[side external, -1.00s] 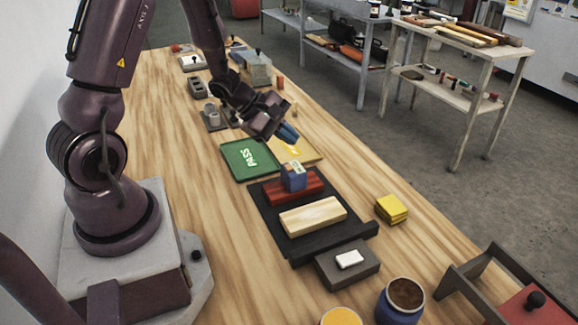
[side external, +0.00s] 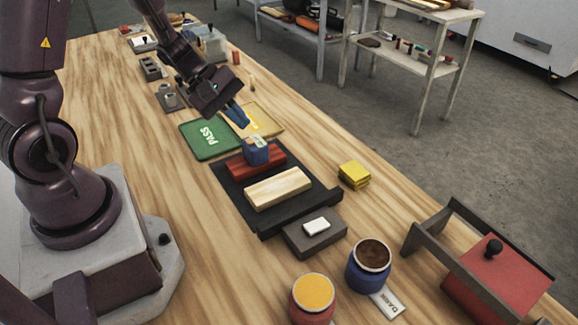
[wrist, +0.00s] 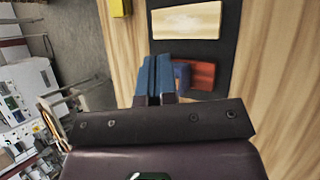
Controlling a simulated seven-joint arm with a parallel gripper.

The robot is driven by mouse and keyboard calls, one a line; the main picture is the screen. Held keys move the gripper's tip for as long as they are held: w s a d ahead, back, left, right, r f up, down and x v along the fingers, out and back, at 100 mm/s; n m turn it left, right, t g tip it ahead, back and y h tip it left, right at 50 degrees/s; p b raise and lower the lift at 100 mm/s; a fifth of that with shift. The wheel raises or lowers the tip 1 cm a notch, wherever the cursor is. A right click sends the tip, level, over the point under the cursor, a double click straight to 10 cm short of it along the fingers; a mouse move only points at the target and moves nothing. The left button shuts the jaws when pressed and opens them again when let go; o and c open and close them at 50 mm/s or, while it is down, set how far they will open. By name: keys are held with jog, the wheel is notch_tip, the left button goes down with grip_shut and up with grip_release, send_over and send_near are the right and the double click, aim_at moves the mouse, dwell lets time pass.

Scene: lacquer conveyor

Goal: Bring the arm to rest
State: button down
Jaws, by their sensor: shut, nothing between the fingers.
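My gripper (side external: 238,117) has blue fingers and is shut with nothing between them. In the side external view it hangs above the table, over the yellow tray (side external: 266,121) and beside the green PASS tray (side external: 207,139). The closed fingers also show in the wrist view (wrist: 153,78). A small blue block (side external: 255,152) sits on a red-brown block (side external: 240,165) on the black mat (side external: 262,218), apart from my gripper. A pale wooden block (side external: 278,188) lies on the same mat.
Small fixtures (side external: 170,98) line the far end. Bare wood runs along the left.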

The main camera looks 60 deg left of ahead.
jog(key=s+d+r+m+y, duration=0.3)
jog(key=s+d+r+m, duration=0.1)
jog(key=r+m, duration=0.5)
jog(key=s+d+r+m+y, duration=0.3)
jog(key=s+d+r+m, duration=0.1)
jog(key=s+r+m, duration=0.3)
jog(key=shift+r+m, duration=0.9)
jog(key=shift+r, duration=0.3)
